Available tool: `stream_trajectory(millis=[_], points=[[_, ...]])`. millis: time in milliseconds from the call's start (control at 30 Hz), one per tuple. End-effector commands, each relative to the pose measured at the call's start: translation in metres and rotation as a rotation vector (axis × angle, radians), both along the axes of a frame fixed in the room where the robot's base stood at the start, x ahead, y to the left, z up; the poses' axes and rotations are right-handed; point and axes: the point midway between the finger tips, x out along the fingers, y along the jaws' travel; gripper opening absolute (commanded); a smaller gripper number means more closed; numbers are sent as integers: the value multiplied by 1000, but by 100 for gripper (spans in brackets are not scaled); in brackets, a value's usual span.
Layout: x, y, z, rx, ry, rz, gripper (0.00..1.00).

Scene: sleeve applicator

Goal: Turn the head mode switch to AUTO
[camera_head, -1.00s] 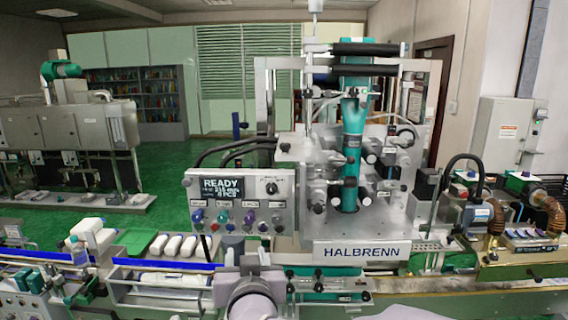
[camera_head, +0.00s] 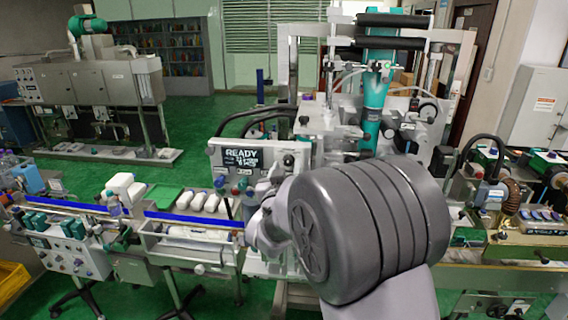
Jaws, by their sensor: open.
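The control panel (camera_head: 226,160) is a light grey box with a dark display reading READY. A black rotary knob (camera_head: 288,160) sits at the panel's upper right, beside the display; its label and pointer are too small to read. My gripper (camera_head: 273,176) is at the far end of my arm, in front of the panel's lower right and just below and left of the knob in the picture. It is open, small and partly hidden by my own wrist. I cannot tell whether it touches anything. My arm hides the panel's lower right buttons.
The Halbrenn machine, with its teal column (camera_head: 375,95), rises right of the panel. Coloured knobs (camera_head: 222,184) line the panel's lower edge. Green floor (camera_head: 215,115) is open behind.

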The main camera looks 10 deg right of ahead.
Motion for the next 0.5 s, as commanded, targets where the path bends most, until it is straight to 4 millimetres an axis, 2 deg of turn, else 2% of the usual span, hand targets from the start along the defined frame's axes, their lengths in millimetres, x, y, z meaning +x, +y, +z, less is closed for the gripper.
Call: stream_trajectory(millis=[333,500], points=[[6,-2,0,0,-1,0,45],[6,-2,0,1,-1,0,12]])
